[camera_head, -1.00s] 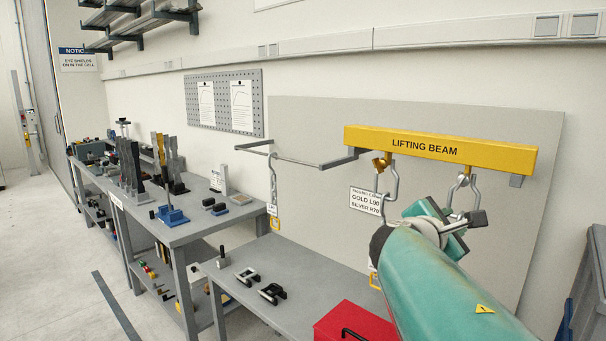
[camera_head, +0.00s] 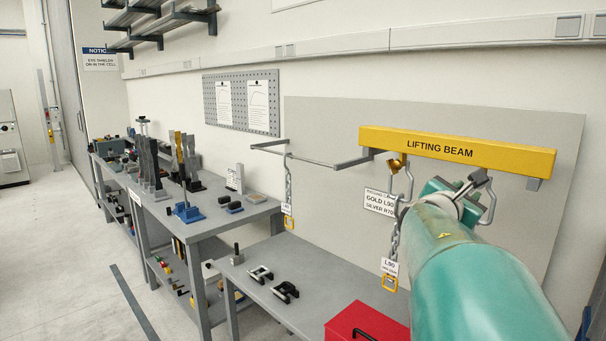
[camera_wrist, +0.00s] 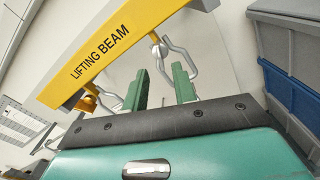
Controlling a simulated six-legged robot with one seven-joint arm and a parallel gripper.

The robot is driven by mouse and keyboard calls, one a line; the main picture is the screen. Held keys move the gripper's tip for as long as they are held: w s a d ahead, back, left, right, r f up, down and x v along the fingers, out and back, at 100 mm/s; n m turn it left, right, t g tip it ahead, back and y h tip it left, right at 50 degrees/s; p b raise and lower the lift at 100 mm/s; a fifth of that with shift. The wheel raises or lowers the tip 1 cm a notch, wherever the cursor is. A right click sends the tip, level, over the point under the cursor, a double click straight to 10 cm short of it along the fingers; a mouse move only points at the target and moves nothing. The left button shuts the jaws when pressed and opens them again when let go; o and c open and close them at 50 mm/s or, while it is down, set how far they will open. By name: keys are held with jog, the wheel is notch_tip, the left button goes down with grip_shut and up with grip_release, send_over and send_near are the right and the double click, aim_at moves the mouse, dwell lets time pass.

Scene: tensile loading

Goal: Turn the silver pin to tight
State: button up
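The yellow lifting beam (camera_head: 450,147) hangs at the right in the head view and crosses the upper left of the wrist view (camera_wrist: 100,50). Its silver pin (camera_wrist: 158,42) shows at the top of the right-hand shackle, just beyond my fingertips. A gold pin (camera_head: 397,161) sits at the left-hand shackle. My gripper (camera_wrist: 161,76) has two green fingers, apart, with nothing seen held between them. The right-hand hook (camera_wrist: 182,62) passes behind the fingers. In the head view my arm and gripper partly hide this shackle. A sign (camera_head: 379,200) reads gold L90, silver R70.
A chain with an L90 tag (camera_head: 389,267) hangs below the left shackle, close to my arm. A red box (camera_head: 365,322) stands on the low bench (camera_head: 275,250). Grey and blue bins (camera_wrist: 288,80) stand at right in the wrist view.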

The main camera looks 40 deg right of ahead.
jog(key=w+d, duration=0.1)
jog(key=d, duration=0.6)
jog(key=shift+w, duration=0.15)
jog(key=shift+d, duration=0.1)
grip_shut()
